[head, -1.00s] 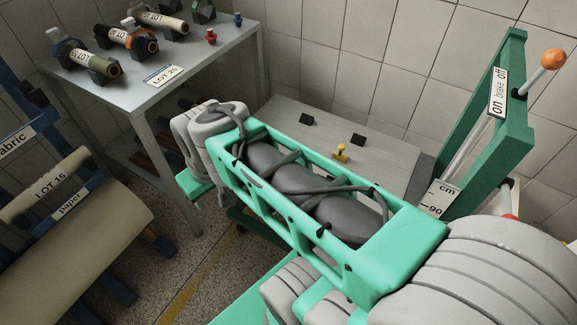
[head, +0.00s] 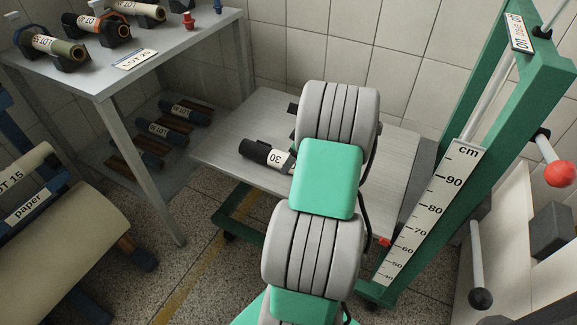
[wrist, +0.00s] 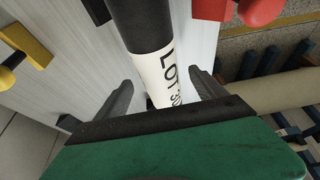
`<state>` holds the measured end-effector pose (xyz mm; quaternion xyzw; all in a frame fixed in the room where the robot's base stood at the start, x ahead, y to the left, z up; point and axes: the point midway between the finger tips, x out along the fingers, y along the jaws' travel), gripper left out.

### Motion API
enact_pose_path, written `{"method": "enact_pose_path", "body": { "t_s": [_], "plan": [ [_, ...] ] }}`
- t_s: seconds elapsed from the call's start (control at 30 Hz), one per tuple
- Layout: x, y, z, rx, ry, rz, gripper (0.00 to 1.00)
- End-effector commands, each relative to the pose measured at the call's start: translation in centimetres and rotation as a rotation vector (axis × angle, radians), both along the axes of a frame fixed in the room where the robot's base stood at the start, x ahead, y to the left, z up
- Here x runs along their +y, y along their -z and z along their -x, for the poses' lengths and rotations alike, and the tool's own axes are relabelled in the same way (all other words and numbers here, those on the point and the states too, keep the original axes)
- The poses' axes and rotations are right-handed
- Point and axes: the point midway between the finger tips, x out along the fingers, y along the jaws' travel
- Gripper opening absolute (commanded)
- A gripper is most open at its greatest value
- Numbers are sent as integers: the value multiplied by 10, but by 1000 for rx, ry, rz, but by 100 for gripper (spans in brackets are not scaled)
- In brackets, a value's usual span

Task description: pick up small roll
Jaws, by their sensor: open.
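The small roll is black with a white label reading LOT 30; in the head view the small roll (head: 255,151) lies on the grey platform of the green lift stand, its right end hidden by my arm. In the wrist view the small roll (wrist: 143,28) runs from the top edge down between my fingers. My gripper (wrist: 160,92) is open, with one dark finger on each side of the roll's white label. The roll's near end is hidden behind the green gripper body. Whether either finger touches the roll I cannot tell. In the head view my arm hides most of the gripper.
The platform (head: 225,150) has a red knobbed clamp (wrist: 235,10) and a yellow one (wrist: 15,55) near the roll. A green post with a cm scale (head: 430,205) stands at right. A grey table (head: 150,65) with rolls and a lower shelf stands at left.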

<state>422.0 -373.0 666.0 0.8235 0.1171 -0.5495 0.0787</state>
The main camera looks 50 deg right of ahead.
Motion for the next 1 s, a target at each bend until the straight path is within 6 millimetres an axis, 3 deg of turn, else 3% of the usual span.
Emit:
{"method": "enact_pose_path", "body": {
  "t_s": [0.03, 0.13, 0.37, 1.0],
  "plan": [
    [2, 13, -3, 2, -2, -3, 80],
    [3, 24, -9, 1, -1, -2, 80],
    [3, 25, -10, 0, 1, 0, 78],
    [3, 25, -10, 1, 1, 0, 26]
  ]
}}
